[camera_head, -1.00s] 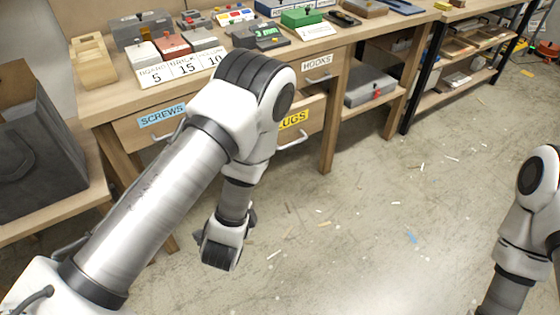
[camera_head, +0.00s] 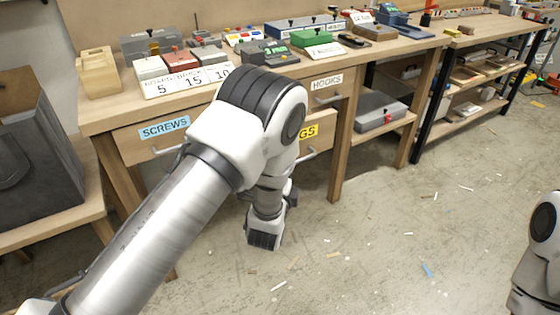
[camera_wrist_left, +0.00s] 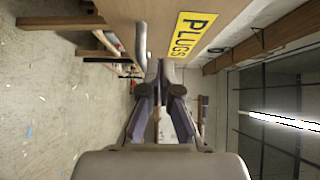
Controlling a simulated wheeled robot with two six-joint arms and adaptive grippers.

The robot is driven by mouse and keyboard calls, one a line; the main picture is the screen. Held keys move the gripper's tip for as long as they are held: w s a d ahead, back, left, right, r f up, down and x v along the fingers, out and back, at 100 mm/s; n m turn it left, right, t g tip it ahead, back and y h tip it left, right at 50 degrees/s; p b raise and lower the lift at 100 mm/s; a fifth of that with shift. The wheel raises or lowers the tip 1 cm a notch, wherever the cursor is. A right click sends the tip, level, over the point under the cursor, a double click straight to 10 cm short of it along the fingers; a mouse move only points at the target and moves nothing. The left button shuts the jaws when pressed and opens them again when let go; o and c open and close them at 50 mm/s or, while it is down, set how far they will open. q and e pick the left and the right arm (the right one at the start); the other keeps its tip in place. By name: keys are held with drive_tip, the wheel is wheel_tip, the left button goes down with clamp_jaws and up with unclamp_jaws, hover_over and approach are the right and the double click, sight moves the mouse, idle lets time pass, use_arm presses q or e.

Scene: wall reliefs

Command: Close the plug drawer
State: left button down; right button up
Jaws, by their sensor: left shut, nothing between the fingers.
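The plug drawer (camera_head: 326,131), with a yellow label, is under the bench beside the screws drawer and below the hooks drawer. It appears to stick out a little; my left arm covers its left part. Its handle (camera_head: 308,155) shows partly beside my arm. In the left wrist view the yellow PLUGS label (camera_wrist_left: 193,35) is on the wooden front at the top, close ahead of my left gripper (camera_wrist_left: 160,88). That gripper is shut and empty, near a grey handle (camera_wrist_left: 142,42); I cannot tell whether they touch. My right gripper is out of view.
The screws drawer (camera_head: 145,140) is left of my arm, and the hooks drawer (camera_head: 338,88) is above right. A bench leg (camera_head: 340,178) stands right of the plug drawer. A dark box (camera_head: 35,150) is at left. The floor in front is open, with scattered scraps.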

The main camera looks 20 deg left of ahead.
use_arm(q)
drive_tip(key=w+a, duration=0.2)
drive_tip(key=a, duration=0.1)
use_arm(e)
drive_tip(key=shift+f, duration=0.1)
use_arm(q)
drive_tip(key=shift+a, duration=0.1)
